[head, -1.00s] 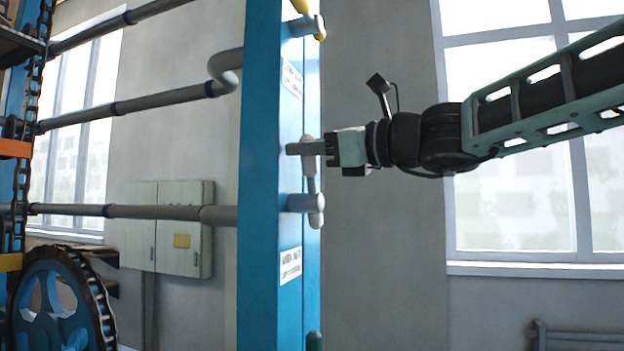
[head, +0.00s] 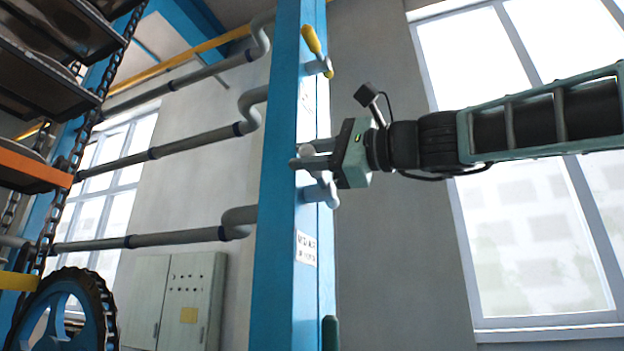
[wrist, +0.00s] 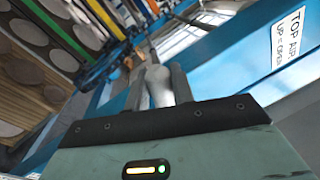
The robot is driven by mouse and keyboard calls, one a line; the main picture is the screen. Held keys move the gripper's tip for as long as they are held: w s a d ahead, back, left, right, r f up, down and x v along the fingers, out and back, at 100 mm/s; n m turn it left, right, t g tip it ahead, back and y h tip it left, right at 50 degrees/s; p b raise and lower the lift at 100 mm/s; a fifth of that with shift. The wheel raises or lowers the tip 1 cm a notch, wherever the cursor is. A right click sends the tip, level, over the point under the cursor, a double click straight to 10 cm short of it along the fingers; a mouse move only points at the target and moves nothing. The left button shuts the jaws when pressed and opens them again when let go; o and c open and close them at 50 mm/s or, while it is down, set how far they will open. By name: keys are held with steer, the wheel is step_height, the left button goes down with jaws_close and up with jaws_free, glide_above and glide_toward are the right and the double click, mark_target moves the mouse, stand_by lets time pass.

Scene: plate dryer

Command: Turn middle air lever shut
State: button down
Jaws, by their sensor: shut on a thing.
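The middle air lever (head: 333,197) is pale grey and sits on the blue column (head: 282,210). Its upper end is between the fingers of my gripper (head: 306,155), and its lower end shows below them at the pivot. My gripper is shut on the lever from the right side. In the wrist view the rounded grey lever (wrist: 158,88) stands between the two fingers of my gripper (wrist: 157,85). The fingers and palm hide part of the lever in the head view, so its exact angle is hard to tell.
A yellow lever (head: 312,40) is above on the same column, and a dark green handle (head: 330,332) is below. A white label (wrist: 289,45) reads "TOP AIR". Grey pipes (head: 185,142) run left to a chain (head: 82,145) and wheel. A grey cabinet (head: 175,300) stands behind.

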steer(key=shift+s+a+f+n+g+y+b, duration=0.1)
steer(key=shift+s+f+n+g+y+b, duration=0.1)
steer(key=shift+f+n+b, duration=0.85)
steer(key=shift+s+f+n+g+y+b, duration=0.15)
steer(key=shift+f+n+b, duration=0.45)
steer(key=shift+n+b, duration=0.85)
steer(key=shift+w, duration=0.1)
steer(key=c, duration=1.2)
jaws_free()
steer(key=shift+c, duration=0.2)
steer(key=b+v, duration=0.5)
steer(key=v, duration=1.2)
steer(key=shift+d, duration=0.25)
